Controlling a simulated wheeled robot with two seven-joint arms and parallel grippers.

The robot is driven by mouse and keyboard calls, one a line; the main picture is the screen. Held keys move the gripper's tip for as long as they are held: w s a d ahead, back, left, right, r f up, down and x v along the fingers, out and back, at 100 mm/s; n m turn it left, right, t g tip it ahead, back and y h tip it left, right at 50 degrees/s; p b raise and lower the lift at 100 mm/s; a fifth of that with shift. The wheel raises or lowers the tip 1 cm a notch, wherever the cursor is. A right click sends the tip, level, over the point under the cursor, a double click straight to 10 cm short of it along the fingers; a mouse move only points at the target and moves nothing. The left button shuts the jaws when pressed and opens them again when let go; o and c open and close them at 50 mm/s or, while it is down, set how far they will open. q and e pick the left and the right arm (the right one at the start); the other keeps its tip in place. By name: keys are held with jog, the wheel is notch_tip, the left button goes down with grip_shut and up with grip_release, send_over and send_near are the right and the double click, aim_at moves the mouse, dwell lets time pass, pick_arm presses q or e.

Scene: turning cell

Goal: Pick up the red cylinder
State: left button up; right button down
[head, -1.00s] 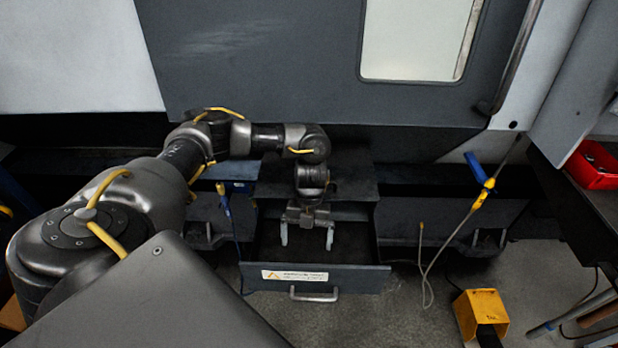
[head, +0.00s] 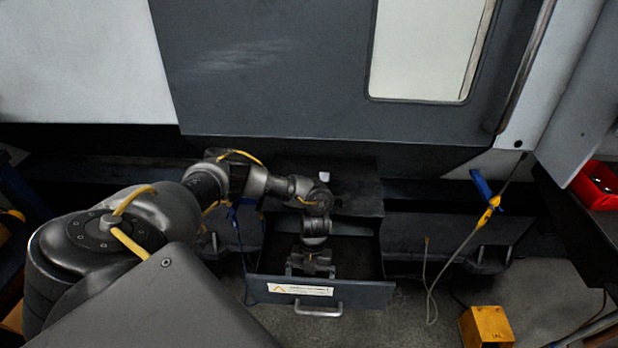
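No red cylinder shows in the head view. My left gripper (head: 311,268) points down into the open drawer (head: 345,290), low inside it and close behind the front panel. Much of the drawer's inside is dark or covered by my gripper and wrist. My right gripper is out of view.
The drawer front has a white label and a handle (head: 318,311). A small white object (head: 323,176) sits on the dark surface behind my wrist. A yellow box (head: 486,327) stands on the floor at right. A red bin (head: 598,185) is at far right.

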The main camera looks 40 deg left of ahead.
pick_arm(q)
jog(key=shift+s+f, duration=0.2)
jog(key=shift+f, duration=0.3)
jog(key=shift+d, duration=0.1)
jog(key=c, duration=1.1)
jog(key=shift+o, duration=0.2)
jog(key=shift+r, duration=0.15)
notch_tip(320, 180, up, 18)
